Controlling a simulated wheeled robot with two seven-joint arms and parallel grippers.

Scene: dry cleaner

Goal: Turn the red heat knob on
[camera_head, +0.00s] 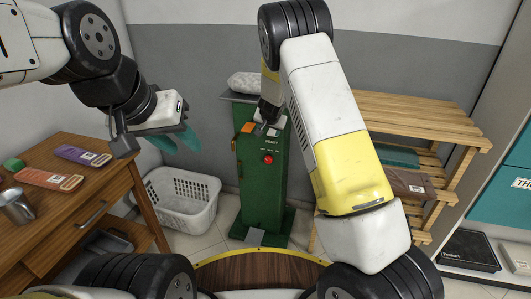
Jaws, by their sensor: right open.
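The red heat knob (267,159) is a small round red piece on the front of the green press cabinet (260,190), near its top. My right gripper (262,126) is open and sits above the knob, close to the cabinet's upper panel. Its fingers are small and partly hidden by my own arm, and I cannot tell whether they touch the panel. My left gripper (155,135) hangs over the gap right of the wooden desk, away from the knob. Teal material shows below it; whether it is held is unclear.
The wooden desk (105,190) at left bears a purple and an orange packet and a metal cup (16,207). A white basket (183,200) stands on the floor left of the cabinet. A wooden shelf rack (420,118) with folded cloths is at right.

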